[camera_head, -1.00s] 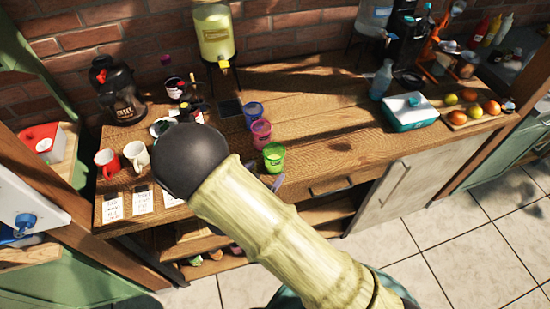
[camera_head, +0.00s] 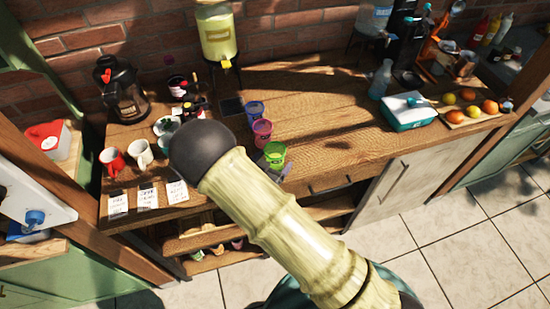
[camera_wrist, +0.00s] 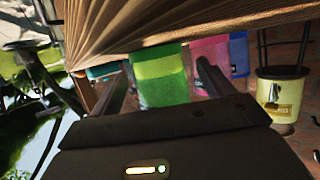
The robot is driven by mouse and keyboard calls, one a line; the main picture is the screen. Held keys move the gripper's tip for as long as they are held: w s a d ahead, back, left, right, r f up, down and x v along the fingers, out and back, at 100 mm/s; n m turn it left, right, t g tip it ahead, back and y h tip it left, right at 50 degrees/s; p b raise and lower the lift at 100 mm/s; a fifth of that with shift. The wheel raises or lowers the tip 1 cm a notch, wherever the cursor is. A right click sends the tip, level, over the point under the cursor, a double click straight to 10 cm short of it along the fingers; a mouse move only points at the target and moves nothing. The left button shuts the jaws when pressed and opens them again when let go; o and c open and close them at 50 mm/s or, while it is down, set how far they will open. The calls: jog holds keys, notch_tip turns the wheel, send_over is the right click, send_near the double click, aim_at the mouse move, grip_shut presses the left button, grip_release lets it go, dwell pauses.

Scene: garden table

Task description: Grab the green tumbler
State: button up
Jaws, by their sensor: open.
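The green tumbler (camera_head: 274,154) stands upright near the front edge of the wooden counter, nearest of a short row of tumblers. In the wrist view, the green tumbler (camera_wrist: 160,80) lies between the two dark fingers of my gripper (camera_wrist: 162,70). The fingers are spread, one on each side of it, and a gap seems to show by each; I cannot tell whether either touches. In the head view, only bits of my gripper (camera_head: 271,168) show beside the tumbler's lower part; my arm hides the rest.
A pink tumbler (camera_head: 262,131) and a blue tumbler (camera_head: 254,113) stand just behind the green one. The counter (camera_head: 330,130) is clear to the right, up to a teal box (camera_head: 408,111).

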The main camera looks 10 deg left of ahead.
jog(key=shift+c, duration=0.4)
jog(key=c, duration=1)
jog(key=shift+c, duration=0.2)
jog(key=shift+r, duration=0.25)
notch_tip(320, 180, up, 9)
jog(key=b, duration=0.1)
jog(key=shift+r+b, duration=0.2)
jog(key=shift+b, duration=0.2)
dwell(0.3)
